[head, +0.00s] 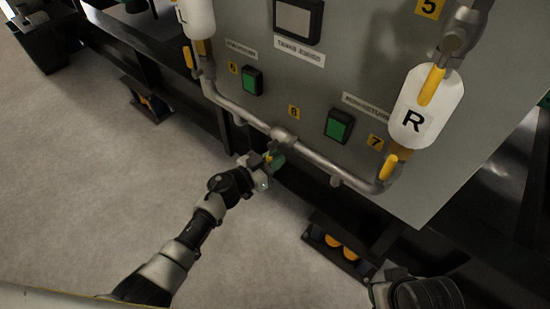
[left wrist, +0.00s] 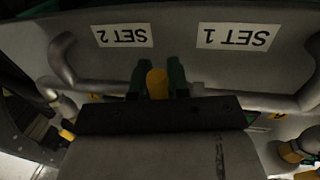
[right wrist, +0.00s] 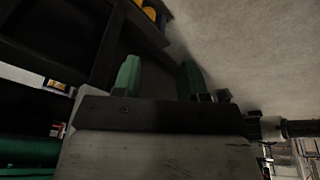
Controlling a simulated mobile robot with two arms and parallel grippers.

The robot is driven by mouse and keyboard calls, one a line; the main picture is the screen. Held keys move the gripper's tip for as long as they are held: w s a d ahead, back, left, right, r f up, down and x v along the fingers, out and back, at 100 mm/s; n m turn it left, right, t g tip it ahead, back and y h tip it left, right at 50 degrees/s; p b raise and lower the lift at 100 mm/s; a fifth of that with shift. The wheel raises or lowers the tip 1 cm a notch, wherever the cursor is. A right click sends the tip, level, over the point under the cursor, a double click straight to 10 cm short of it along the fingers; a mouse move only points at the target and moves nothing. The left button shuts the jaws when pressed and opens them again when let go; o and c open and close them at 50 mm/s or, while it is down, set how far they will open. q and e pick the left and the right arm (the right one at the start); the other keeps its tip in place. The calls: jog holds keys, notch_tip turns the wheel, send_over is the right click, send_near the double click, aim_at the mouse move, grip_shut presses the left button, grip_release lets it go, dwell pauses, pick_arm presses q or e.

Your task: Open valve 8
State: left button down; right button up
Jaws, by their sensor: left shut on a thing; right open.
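The number 8 label (head: 293,111) is on the grey panel, above a tee in the grey pipe (head: 240,112). My left gripper (head: 272,160) is just below that tee. In the left wrist view its green fingers (left wrist: 158,80) are shut on a yellow valve handle (left wrist: 157,84), which stands between them in front of the pipe. The valve body is mostly hidden behind the gripper. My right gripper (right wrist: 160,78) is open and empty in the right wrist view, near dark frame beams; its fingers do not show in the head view.
Yellow handles of other valves (head: 388,167) sit at the pipe's right end and by the white R tank (head: 427,108). Green buttons (head: 339,126) are on the panel. A dark frame with orange parts (head: 343,250) stands below.

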jog(key=shift+r, duration=0.15)
pick_arm(q)
jog(key=shift+w+a+r+m+y+p, duration=0.15)
jog(key=shift+w+a+m+y+p, duration=0.2)
jog(key=shift+m+p, duration=0.55)
jog(key=shift+w+a+r+m+y+p, duration=0.25)
jog(key=shift+a+m+p, duration=0.35)
jog(key=shift+m, duration=0.7)
jog(key=shift+w+a+r+m+y+p, duration=0.1)
jog(key=shift+w+a+m+p, duration=0.45)
jog(key=shift+m, duration=0.55)
pick_arm(e)
jog(key=s+x, duration=0.1)
jog(key=x, duration=1)
jog(key=shift+s+a+f+g, duration=0.15)
jog(key=shift+s+f+g, duration=0.15)
jog(key=shift+f+g, duration=0.1)
pick_arm(q)
jog(key=shift+s+d, duration=0.1)
jog(key=shift+s, duration=0.05)
jog(key=c, duration=1.1)
grip_release()
